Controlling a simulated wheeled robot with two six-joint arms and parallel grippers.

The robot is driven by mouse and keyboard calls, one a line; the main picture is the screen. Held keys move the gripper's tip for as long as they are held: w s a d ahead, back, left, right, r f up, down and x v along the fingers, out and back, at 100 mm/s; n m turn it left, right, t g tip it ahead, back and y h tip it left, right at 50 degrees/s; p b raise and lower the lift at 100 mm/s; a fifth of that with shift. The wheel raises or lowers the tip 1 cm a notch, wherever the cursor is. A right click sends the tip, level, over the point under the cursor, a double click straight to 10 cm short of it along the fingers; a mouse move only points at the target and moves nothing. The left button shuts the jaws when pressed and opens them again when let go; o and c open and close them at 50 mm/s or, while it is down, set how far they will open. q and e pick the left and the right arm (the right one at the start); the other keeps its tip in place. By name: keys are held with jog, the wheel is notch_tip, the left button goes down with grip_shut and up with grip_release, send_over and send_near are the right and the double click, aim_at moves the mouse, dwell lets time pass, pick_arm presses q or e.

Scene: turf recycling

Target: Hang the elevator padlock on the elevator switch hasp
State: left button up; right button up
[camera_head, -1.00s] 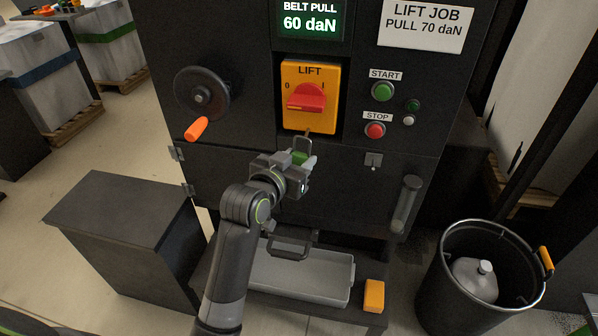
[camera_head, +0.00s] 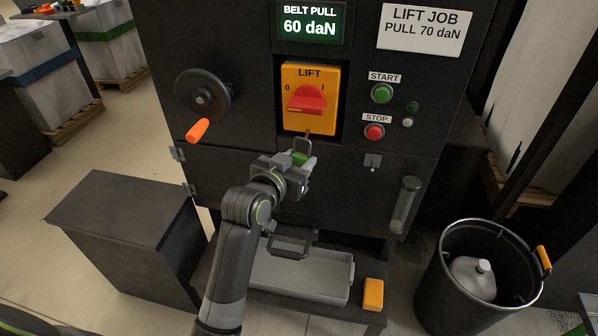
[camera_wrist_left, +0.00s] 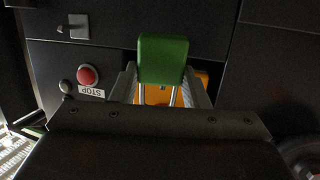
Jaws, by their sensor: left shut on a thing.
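The elevator padlock has a green body (camera_head: 300,158) and a thin metal shackle that points up toward the lift switch. My left gripper (camera_head: 304,165) is shut on the green body, just below the switch. The yellow switch plate (camera_head: 323,115) carries a red knob (camera_head: 307,98). The hasp (camera_head: 308,132) is a small part at the plate's lower edge, close to the shackle's top. I cannot tell whether the shackle is through it. In the left wrist view the padlock (camera_wrist_left: 163,58) sits between the fingers, its shackle legs in front of the orange plate (camera_wrist_left: 155,96). My right gripper is not in view.
The dark machine panel has a handwheel (camera_head: 203,95) on the left and a green START button (camera_head: 382,93) and red STOP button (camera_head: 374,132) on the right. Below are a grey tray (camera_head: 300,277), a yellow block (camera_head: 373,294) and a black bin (camera_head: 435,285).

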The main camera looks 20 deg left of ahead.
pick_arm(q)
jog(key=shift+w+a+p, duration=0.1)
jog(key=shift+w+p, duration=0.3)
jog(key=shift+w, duration=1.1)
dwell(0.8)
jog(key=shift+w+f, duration=0.45)
jog(key=shift+w, duration=0.15)
dwell(1.0)
jog(key=shift+f, duration=0.25)
dwell(0.6)
jog(key=o, duration=1.1)
